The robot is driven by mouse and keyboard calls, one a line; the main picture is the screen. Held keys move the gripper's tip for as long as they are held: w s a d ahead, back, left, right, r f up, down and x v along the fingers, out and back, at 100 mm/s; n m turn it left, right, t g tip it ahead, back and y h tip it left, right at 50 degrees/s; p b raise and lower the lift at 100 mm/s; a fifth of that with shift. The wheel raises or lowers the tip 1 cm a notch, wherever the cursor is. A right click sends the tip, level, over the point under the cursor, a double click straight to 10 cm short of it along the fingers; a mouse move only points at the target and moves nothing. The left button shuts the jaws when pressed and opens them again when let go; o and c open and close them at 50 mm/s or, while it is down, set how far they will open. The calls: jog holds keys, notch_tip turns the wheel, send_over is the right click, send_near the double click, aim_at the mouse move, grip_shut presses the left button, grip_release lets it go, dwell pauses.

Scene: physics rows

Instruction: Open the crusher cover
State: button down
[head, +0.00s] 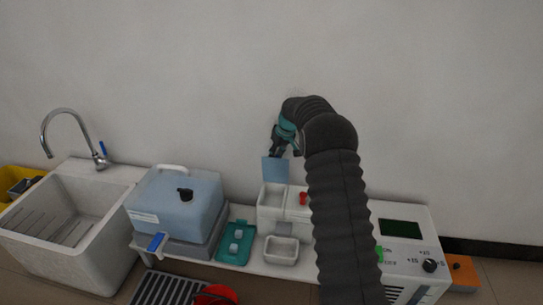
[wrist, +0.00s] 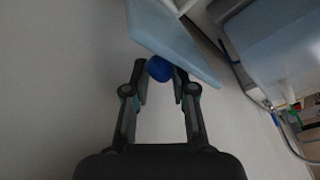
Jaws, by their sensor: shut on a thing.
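The crusher (head: 270,222) is a white box with an open top on the bench, in the middle of the head view. Its light blue cover (head: 275,170) stands raised and roughly upright at the left part of the box. The cover also shows as a pale blue panel in the wrist view (wrist: 178,42). My gripper (head: 283,153) is at the cover's upper edge. In the wrist view, the gripper (wrist: 161,78) has its fingers shut on the cover's round blue knob (wrist: 159,68). My arm hides part of the crusher's right side.
A red knob (head: 303,198) sits on the crusher's top. A white tray (head: 282,250) stands in front, a teal tray (head: 237,256) to its left. A blue tank (head: 175,203) and a sink (head: 62,247) are further left. A control panel (head: 402,229) is right. The wall is close behind.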

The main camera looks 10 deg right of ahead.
jog(key=shift+s+d+f, duration=0.15)
jog(key=shift+d+f, duration=0.25)
jog(key=shift+d, duration=0.2)
jog(key=c, duration=1.3)
grip_release()
jog(key=shift+c, duration=0.2)
jog(key=o, duration=0.5)
jog(key=shift+d, duration=0.2)
jog(key=shift+c, duration=0.2)
jog(key=shift+a+r, duration=0.3)
jog(key=shift+a, duration=0.15)
jog(key=shift+r, duration=0.25)
jog(key=v, duration=1.1)
jog(key=shift+r, duration=0.25)
jog(key=shift+d, duration=0.1)
jog(key=shift+c, duration=0.3)
